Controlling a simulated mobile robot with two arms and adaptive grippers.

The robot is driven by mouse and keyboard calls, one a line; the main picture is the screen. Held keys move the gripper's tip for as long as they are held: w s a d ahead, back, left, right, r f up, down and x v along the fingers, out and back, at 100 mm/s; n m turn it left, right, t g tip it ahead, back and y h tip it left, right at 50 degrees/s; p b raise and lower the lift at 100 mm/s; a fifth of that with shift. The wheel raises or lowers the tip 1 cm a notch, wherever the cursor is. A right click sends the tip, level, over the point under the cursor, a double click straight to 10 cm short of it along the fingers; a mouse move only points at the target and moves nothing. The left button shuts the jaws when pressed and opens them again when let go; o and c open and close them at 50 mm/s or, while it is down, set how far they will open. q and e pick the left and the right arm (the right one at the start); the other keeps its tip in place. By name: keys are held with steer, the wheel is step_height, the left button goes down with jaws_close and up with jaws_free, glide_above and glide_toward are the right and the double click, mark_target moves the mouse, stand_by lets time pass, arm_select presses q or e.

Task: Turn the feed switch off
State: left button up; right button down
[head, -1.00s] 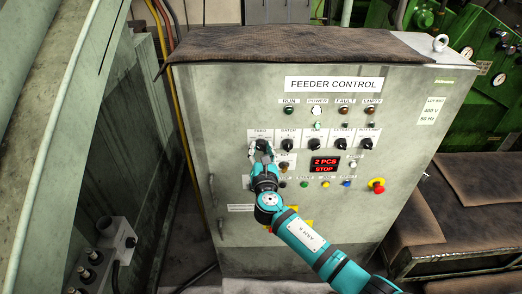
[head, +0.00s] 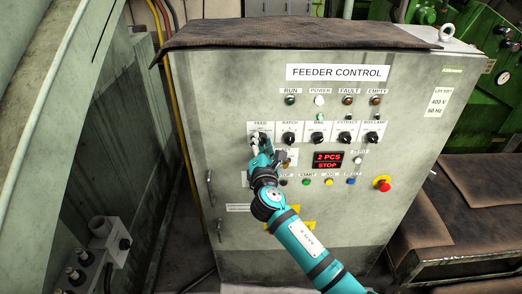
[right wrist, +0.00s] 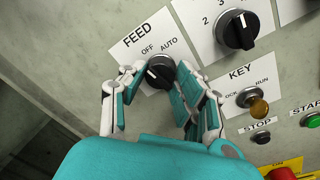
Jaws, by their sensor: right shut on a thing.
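The feed switch (right wrist: 158,74) is a black rotary knob under a FEED plate marked OFF and AUTO, in the right wrist view. A pale mark shows on the left part of the knob; its exact setting is hard to tell. My right gripper (right wrist: 157,76) is shut on the knob, one finger on its left side and one on its right. In the head view my right gripper (head: 258,146) is at the left end of the knob row and mostly covers the feed switch. My left gripper is not in view.
Other black knobs (head: 318,137) stand in a row to the right. Below are a key switch (right wrist: 252,101), several small push buttons and a red emergency stop (head: 382,183). The display (head: 327,161) reads 2 PCS STOP. A door handle (head: 210,188) is at the left edge.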

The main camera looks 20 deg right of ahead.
steer(key=shift+m+b, duration=0.8)
steer(key=shift+m, duration=0.4)
steer(key=c, duration=1)
jaws_free()
steer(key=shift+o, duration=0.2)
steer(key=v, duration=1.2)
